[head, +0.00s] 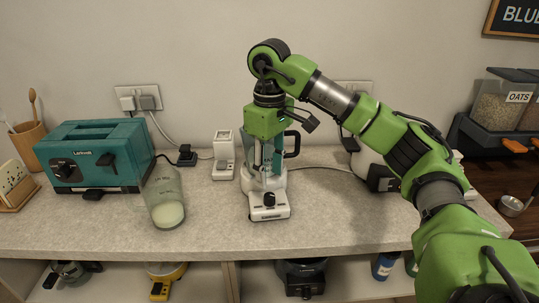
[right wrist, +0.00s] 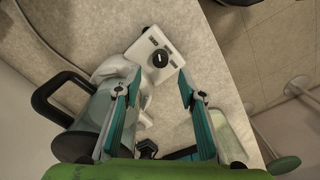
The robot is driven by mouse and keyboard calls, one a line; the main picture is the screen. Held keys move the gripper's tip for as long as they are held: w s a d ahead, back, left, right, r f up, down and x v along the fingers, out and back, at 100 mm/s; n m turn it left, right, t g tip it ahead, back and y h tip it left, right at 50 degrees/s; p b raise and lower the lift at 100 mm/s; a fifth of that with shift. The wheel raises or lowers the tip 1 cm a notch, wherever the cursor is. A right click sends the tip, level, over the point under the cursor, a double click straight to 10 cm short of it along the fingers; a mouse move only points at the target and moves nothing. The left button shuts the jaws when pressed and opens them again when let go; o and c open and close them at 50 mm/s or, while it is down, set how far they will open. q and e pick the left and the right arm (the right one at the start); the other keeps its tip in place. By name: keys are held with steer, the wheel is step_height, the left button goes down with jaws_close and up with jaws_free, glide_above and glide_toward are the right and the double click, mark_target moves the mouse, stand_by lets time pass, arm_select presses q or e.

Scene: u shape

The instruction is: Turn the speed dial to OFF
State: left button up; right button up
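The white blender base (head: 268,213) stands near the counter's front edge, with its dark speed dial (head: 270,198) on the sloped front panel. In the right wrist view the black dial (right wrist: 160,58) shows a pale pointer mark; the labels around it are too small to read. The blender's jug with a black handle (head: 292,145) is partly hidden behind my right gripper. My right gripper (right wrist: 160,75) is open and empty, its two teal fingers apart. It points down above the base, and the dial appears between and beyond its fingertips. My left gripper is not in view.
A glass jar with pale liquid (head: 166,203) stands left of the blender. A teal toaster (head: 92,158), a small white device (head: 223,158) and a black plug (head: 186,155) are farther left or back. A white appliance (head: 372,168) stands right.

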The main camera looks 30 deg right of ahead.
mark_target(270, 195)
steer(key=shift+r, duration=2.65)
steer(key=shift+f, duration=0.1)
